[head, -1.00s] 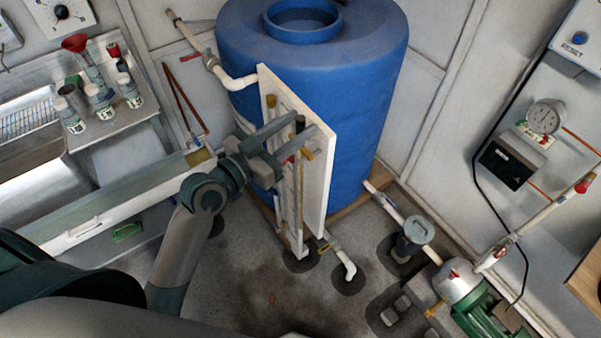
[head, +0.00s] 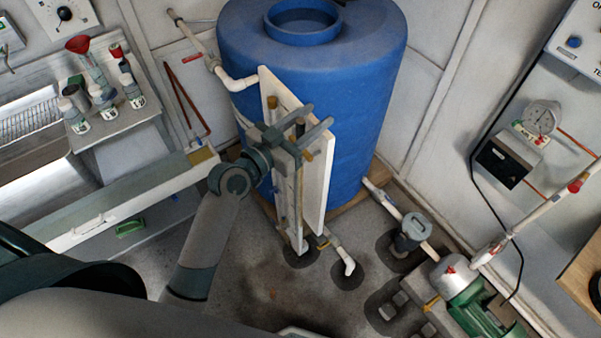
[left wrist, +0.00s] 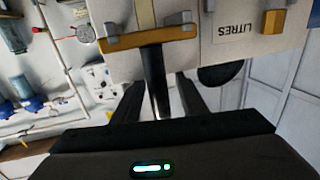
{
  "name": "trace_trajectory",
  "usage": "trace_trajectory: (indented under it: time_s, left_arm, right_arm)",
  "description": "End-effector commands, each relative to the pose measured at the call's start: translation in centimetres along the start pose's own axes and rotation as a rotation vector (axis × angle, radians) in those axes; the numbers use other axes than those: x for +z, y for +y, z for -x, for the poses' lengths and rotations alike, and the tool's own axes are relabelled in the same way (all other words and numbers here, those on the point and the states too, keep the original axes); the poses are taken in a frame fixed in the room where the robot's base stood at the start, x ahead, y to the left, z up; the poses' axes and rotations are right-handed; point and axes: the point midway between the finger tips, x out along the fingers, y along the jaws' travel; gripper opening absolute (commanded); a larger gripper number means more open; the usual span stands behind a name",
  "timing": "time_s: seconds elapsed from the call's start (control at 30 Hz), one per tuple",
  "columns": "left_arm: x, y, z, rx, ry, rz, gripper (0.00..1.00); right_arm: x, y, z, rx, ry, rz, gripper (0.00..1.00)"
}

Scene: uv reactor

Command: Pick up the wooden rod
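The wooden rod stands upright on a white board (head: 318,190) in front of the blue tank. In the left wrist view its tan shaft (left wrist: 147,13) runs behind a wooden bracket (left wrist: 150,38), and its dark end (left wrist: 155,85) lies between my fingers. In the head view the dark end (head: 300,124) shows at the board, partly covered by my gripper. My left gripper (head: 317,115) is open around the dark end, with a gap showing on each side in the left wrist view (left wrist: 158,100). My right gripper is not in view.
The blue tank (head: 365,85) stands close behind the board. White pipes with a valve (head: 413,230) and a green pump (head: 478,310) are on the floor to the right. A bench with bottles (head: 105,100) is at the left. A LITRES label (left wrist: 236,28) is on the board.

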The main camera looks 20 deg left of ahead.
Motion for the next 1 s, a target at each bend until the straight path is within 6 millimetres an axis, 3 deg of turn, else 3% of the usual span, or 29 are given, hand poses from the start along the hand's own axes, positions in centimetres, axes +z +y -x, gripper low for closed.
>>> trace_trajectory:
  time_s: [0.13, 0.3, 0.77, 1.0]
  left_arm:
    - [0.0, 0.0, 0.0, 0.0, 0.0, 0.0, 0.39]
    - [0.0, 0.0, 0.0, 0.0, 0.0, 0.0, 0.0]
    - [-0.4, 0.0, 0.0, 0.0, 0.002, -0.001, 0.0]
    - [-2.1, 0.0, 0.0, 0.0, 0.006, -0.003, 0.0]
  right_arm:
    - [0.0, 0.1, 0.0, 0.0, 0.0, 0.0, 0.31]
    - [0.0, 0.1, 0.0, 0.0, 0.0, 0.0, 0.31]
    - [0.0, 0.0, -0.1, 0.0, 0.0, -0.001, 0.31]
    - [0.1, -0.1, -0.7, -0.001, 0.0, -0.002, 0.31]
